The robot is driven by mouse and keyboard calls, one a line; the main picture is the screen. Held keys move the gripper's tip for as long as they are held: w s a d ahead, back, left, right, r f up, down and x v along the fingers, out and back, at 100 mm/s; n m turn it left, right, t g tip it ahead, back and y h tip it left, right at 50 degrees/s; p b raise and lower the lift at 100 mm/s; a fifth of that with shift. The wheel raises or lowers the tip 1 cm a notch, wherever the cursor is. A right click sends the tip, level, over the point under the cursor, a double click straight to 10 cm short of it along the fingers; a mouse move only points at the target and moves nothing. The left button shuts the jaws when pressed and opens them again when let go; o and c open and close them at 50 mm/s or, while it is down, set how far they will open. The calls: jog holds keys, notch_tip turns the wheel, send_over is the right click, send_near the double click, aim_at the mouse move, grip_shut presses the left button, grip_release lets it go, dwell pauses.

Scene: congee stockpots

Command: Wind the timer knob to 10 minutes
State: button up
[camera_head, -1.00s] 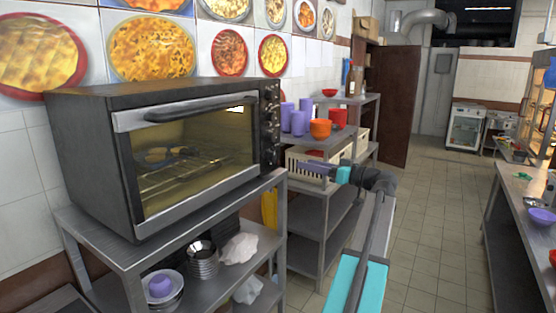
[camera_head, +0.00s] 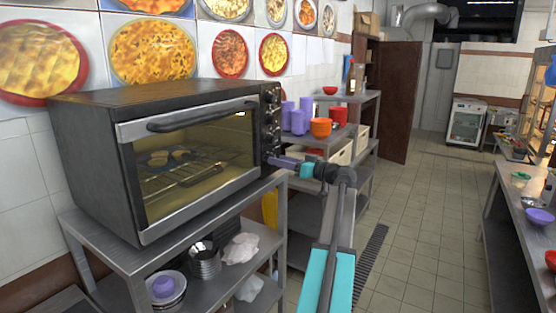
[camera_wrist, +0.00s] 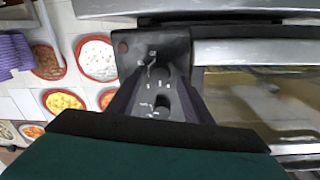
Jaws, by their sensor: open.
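A black toaster oven (camera_head: 185,155) stands on a steel rack, with a dark strip of knobs (camera_head: 270,118) down the right side of its front. I cannot tell from the markings which knob is the timer. My gripper (camera_head: 274,160) is at the low end of this strip, at its right side. In the wrist view the open fingers (camera_wrist: 160,100) stand on either side of the dark knob panel (camera_wrist: 137,47). Two dark round knobs (camera_wrist: 161,104) show between them, with small white markings. Whether the fingers touch a knob cannot be told. The knob pointers are too small to read.
The oven's glass door is closed, with pale food (camera_head: 170,155) on a rack inside. The steel rack (camera_head: 225,200) holds bowls and cloths below. Purple and orange cups (camera_head: 320,127) stand on a shelf behind my arm. The tiled floor (camera_head: 420,200) to the right is clear.

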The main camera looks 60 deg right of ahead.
jog(key=shift+w, duration=0.5)
